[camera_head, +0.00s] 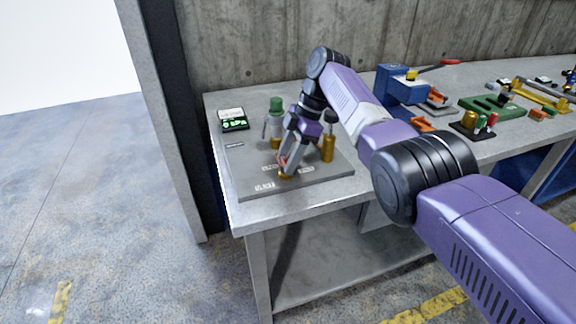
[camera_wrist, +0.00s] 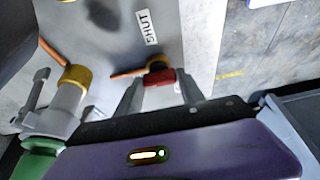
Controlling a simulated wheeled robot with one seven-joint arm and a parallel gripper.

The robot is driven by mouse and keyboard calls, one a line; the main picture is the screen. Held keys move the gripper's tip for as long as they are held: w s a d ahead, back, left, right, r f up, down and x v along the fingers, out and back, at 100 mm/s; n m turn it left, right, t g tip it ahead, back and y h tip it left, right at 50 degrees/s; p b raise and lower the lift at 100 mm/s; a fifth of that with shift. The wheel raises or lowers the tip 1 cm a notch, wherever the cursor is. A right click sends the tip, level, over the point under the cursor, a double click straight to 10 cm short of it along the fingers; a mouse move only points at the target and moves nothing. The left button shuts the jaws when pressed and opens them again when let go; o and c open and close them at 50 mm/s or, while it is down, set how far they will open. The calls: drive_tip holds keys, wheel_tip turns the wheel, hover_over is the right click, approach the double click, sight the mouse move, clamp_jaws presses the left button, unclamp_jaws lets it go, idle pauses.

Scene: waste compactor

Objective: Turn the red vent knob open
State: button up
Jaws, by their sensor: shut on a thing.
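The red vent knob (camera_wrist: 159,78) sits on a brass base on the grey panel (camera_head: 325,178). In the wrist view it lies between the two fingers of my gripper (camera_wrist: 158,88), which is shut on it. An orange pointer (camera_wrist: 128,72) sticks out from the knob to the left in that view. A white label (camera_wrist: 147,27) reading SHUT lies on the panel beyond the knob. In the head view my gripper (camera_head: 286,168) points down at the panel's front part, and its fingers mostly hide the knob.
A green-topped valve (camera_head: 276,106) stands behind my gripper, and a brass fitting (camera_head: 328,148) stands just to its right. A small green-lit display (camera_head: 233,119) sits at the bench's back left. A blue device (camera_head: 400,88) and other fixtures fill the bench's right side.

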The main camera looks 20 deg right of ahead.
idle(0.4)
drive_tip(key=o, duration=1.4)
drive_tip(key=shift+c, duration=0.2)
drive_tip(key=v, duration=0.8)
drive_tip(key=shift+a+f, duration=0.1)
drive_tip(key=shift+f, duration=0.05)
